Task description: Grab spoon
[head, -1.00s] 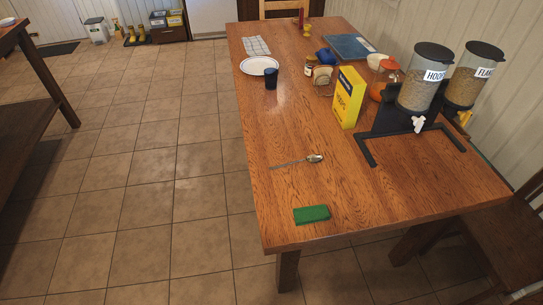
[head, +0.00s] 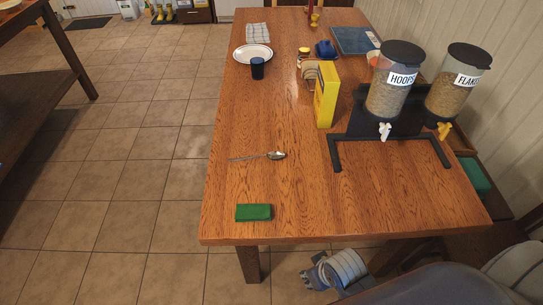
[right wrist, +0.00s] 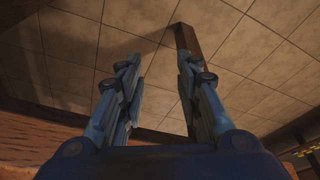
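A metal spoon (head: 262,157) lies on the wooden table (head: 285,200), left of the cereal dispenser. Its bowl end points right and its thin handle points left, toward the table's left edge. My right gripper (head: 318,275) is below and in front of the table's near edge, apart from the spoon. In the right wrist view the two fingers of my right gripper (right wrist: 158,85) stand wide apart with nothing between them. My left gripper is in neither view.
A green block (head: 254,212) lies nearer than the spoon. A yellow cereal box (head: 326,95) and the black-framed dispenser (head: 393,85) stand to the right. A white plate (head: 253,53) and dark cup (head: 257,69) are farther back. The table around the spoon is clear.

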